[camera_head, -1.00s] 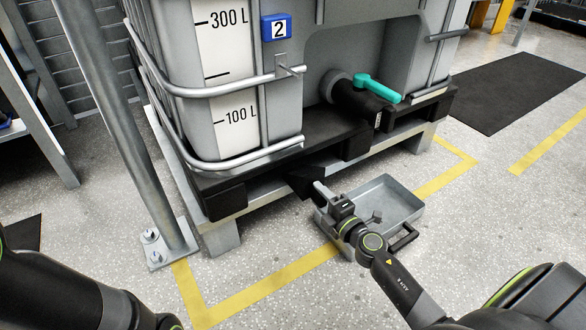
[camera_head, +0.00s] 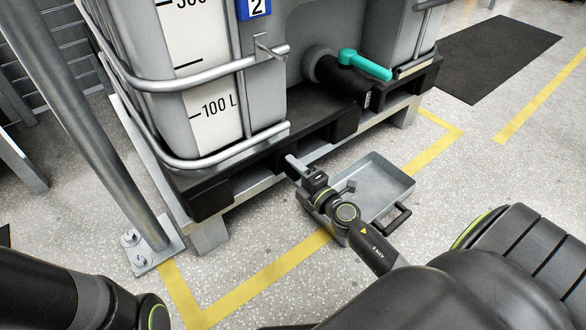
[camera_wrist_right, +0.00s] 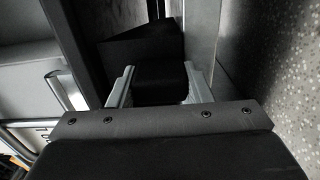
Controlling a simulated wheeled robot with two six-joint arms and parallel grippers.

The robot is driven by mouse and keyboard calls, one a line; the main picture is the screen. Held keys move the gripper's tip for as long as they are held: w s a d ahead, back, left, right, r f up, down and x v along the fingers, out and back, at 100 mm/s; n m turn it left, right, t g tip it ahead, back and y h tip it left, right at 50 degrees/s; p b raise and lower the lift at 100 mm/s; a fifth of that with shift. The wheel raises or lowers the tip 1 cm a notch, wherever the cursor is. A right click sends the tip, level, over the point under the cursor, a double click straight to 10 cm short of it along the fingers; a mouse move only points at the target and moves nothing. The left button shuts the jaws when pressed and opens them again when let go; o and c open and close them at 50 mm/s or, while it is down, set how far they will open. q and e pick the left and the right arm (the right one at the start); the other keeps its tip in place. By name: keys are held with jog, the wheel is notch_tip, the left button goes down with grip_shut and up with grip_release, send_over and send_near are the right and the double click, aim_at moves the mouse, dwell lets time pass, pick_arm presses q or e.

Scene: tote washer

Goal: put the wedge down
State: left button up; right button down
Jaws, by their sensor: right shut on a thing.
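My right gripper (camera_head: 294,166) is shut on the black wedge, at the front edge of the pallet under the tank. In the right wrist view the wedge (camera_wrist_right: 158,78) sits between the two pale fingers (camera_wrist_right: 158,88), its far part reaching in alongside a grey beam. In the head view the wedge is mostly lost against the dark pallet opening. I cannot tell whether it touches the pallet or a surface below. My left gripper is out of view.
The tank (camera_head: 245,95) with its teal valve handle (camera_head: 364,65) stands on the black pallet (camera_head: 208,200) and a grey frame (camera_head: 235,216). A grey tray (camera_head: 382,188) lies on the floor beneath my right forearm. A steel post (camera_head: 100,150) stands left.

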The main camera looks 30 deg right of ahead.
jog(key=c, duration=0.7)
grip_release()
jog(key=shift+f, duration=0.1)
